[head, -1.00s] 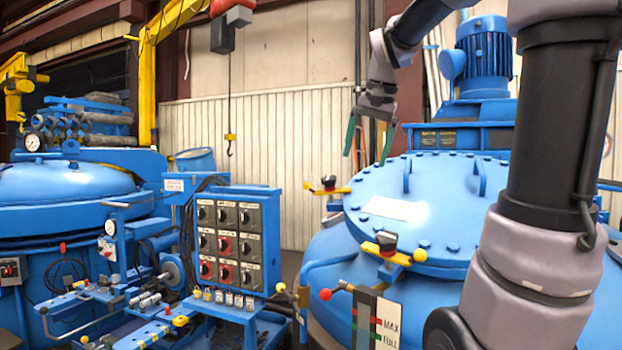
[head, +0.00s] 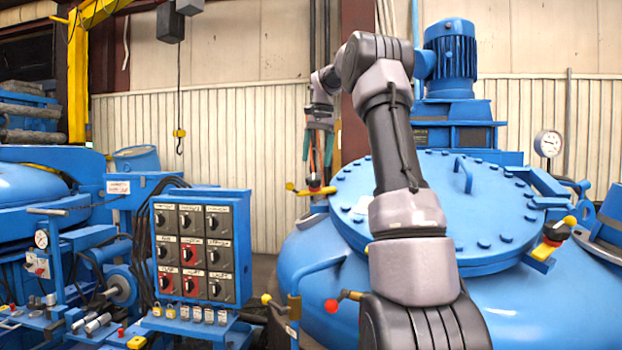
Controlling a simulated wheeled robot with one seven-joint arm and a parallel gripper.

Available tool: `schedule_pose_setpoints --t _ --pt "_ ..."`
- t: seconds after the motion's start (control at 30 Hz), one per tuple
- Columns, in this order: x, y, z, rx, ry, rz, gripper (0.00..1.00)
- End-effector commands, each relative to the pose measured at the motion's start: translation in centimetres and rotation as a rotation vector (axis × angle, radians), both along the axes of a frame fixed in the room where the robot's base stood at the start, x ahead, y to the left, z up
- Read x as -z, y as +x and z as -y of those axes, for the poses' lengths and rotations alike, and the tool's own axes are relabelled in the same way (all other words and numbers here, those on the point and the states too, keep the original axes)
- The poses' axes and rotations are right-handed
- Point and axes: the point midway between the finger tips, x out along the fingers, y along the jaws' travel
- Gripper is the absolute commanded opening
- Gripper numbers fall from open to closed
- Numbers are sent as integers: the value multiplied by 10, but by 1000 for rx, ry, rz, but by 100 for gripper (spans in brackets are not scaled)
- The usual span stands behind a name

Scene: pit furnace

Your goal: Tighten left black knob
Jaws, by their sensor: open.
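A black knob (head: 314,181) sits on a yellow bracket (head: 312,191) at the left edge of the blue furnace lid (head: 490,215). My gripper (head: 318,160) points down just above this knob in the picture, with its teal fingers apart and nothing seen between them. The fingertips and the knob nearly meet in the picture, but I cannot tell the gap in depth or whether they touch. A second black knob (head: 553,238) on a yellow bracket is at the lid's right edge. My arm crosses the lid and hides its front left part.
A control panel (head: 195,245) with several dials stands to the left. A red ball-ended lever (head: 331,306) is at the furnace front. A blue motor (head: 450,60) rises behind the lid, and a gauge (head: 548,143) stands at right. A hook (head: 179,140) hangs at back left.

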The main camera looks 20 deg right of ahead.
Motion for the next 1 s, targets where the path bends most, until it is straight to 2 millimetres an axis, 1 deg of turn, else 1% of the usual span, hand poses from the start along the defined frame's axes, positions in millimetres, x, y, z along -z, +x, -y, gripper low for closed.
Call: schedule_pose_setpoints --t 0.03,0.1,0.2,0.33,0.5,0.77,0.8,0.87,0.9,0.97,1.0 --pt "11 1 -1 0 1 -5 94" --pt "25 3 -2 1 1 -3 94" --pt "42 5 -3 0 0 -1 94" --pt "59 8 -5 0 0 -1 94" --pt "69 10 -6 0 0 1 94" --pt "71 10 -6 0 0 1 94" --pt "71 10 -6 0 0 1 87" --pt "71 10 -6 0 0 1 64" --pt "71 10 -6 0 0 1 48" --pt "71 10 -6 0 0 1 25" --pt "71 10 -6 0 0 1 10"
